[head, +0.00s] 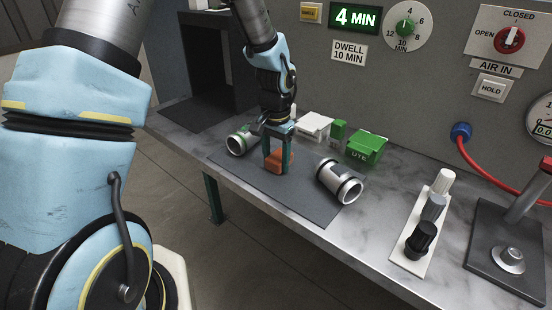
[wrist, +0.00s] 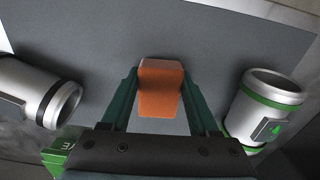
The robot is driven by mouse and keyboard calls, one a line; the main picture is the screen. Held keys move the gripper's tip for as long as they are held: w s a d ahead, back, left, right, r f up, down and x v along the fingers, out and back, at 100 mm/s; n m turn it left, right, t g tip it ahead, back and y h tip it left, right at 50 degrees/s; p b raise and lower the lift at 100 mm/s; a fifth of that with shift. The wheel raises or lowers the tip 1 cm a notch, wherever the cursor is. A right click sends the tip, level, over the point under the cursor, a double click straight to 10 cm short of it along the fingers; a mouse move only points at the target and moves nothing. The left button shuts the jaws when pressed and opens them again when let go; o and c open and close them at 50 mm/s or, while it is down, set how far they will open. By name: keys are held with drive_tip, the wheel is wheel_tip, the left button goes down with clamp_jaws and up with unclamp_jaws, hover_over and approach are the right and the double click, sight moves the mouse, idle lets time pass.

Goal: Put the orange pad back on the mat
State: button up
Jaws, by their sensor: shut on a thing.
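The orange pad (head: 278,160) is a small block between the fingers of my gripper (head: 277,165). In the wrist view my gripper (wrist: 160,95) is shut on the pad (wrist: 160,90), one green finger on each side. The dark grey mat (head: 310,205) lies on the bench under the gripper; it also fills much of the wrist view (wrist: 100,50). The pad is over the mat, at or close to its surface; I cannot tell whether it touches.
A silver cylinder with black bands (head: 340,181) lies right of the gripper, and one with green bands (head: 239,141) left of it. A green box (head: 366,148) and a white item (head: 315,126) stand behind. A white strip with knobs (head: 422,225) lies further right.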

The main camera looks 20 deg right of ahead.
sight(275, 159)
drive_tip(key=shift+f, duration=0.35)
drive_tip(key=o, duration=1.4)
drive_tip(key=shift+r, duration=0.1)
drive_tip(key=shift+o, duration=0.2)
drive_tip(key=shift+r, duration=0.1)
wheel_tip(275, 159, up, 11)
drive_tip(key=b, duration=0.3)
drive_tip(key=s+a+f+n, duration=0.1)
drive_tip(key=a+n, duration=0.4)
drive_tip(key=a, duration=0.9)
drive_tip(key=s+a+f+n+t, duration=0.1)
drive_tip(key=a+n, duration=0.4)
drive_tip(key=a, duration=1)
drive_tip(key=shift+s+a+f+t, duration=0.15)
drive_tip(key=shift+s+f+t, duration=0.15)
drive_tip(key=shift+s, duration=0.4)
